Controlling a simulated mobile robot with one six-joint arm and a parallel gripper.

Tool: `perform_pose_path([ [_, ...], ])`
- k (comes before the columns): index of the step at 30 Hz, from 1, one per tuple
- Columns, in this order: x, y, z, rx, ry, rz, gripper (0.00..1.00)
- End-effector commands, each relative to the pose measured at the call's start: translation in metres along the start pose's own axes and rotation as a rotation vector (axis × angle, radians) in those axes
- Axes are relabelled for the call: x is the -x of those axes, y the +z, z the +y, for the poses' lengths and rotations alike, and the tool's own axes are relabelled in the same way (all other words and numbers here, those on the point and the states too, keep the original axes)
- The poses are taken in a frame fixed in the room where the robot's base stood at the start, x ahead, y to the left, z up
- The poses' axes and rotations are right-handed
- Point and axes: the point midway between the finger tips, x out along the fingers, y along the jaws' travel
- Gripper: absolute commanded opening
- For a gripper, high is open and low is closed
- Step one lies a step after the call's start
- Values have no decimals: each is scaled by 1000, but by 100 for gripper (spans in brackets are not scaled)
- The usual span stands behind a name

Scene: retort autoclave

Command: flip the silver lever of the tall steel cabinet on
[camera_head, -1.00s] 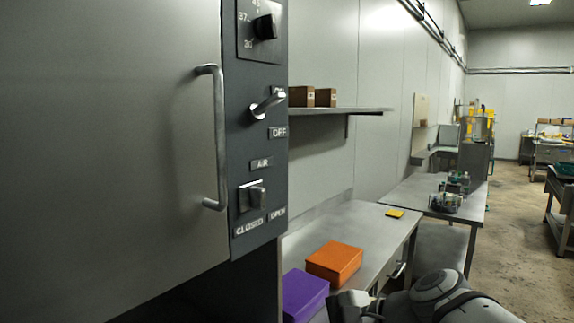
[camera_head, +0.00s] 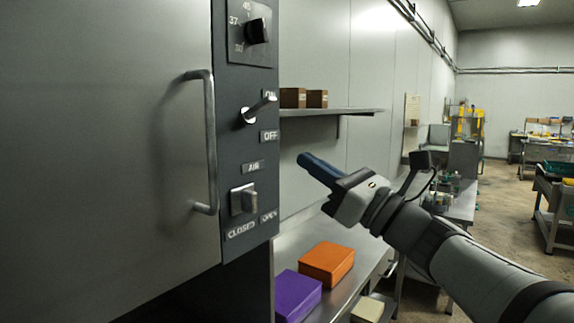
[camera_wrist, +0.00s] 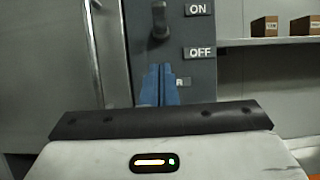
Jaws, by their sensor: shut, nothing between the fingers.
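The tall steel cabinet (camera_head: 110,150) fills the left of the head view. The silver lever (camera_head: 260,108) juts from its dark control panel (camera_head: 235,160) beside the ON and OFF labels, its tip toward the upper right in this view. In the wrist view the lever (camera_wrist: 159,22) is at the top, left of the labels, and its tip looks lower. My gripper (camera_head: 304,160) is shut and empty, with blue fingers pointing toward the panel. The fingertips (camera_wrist: 161,70) appear below the lever in the wrist view, apart from it in the head view.
A long vertical handle (camera_head: 209,140) stands out left of the panel. A dial (camera_head: 257,31) is above the lever and an AIR switch (camera_head: 243,200) below. A wall shelf (camera_head: 330,112) with brown boxes is behind. Orange (camera_head: 327,262) and purple (camera_head: 297,295) boxes sit on the lower bench.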

Motion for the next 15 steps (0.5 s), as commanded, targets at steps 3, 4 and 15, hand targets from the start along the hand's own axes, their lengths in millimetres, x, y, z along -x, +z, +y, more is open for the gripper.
perform_pose_path([
  [3, -26, 2, 1, -3, 6, 1, 0],
  [4, -32, 2, 1, -4, 5, 2, 0],
  [15, -82, 24, 1, 1, 3, 1, 0],
])
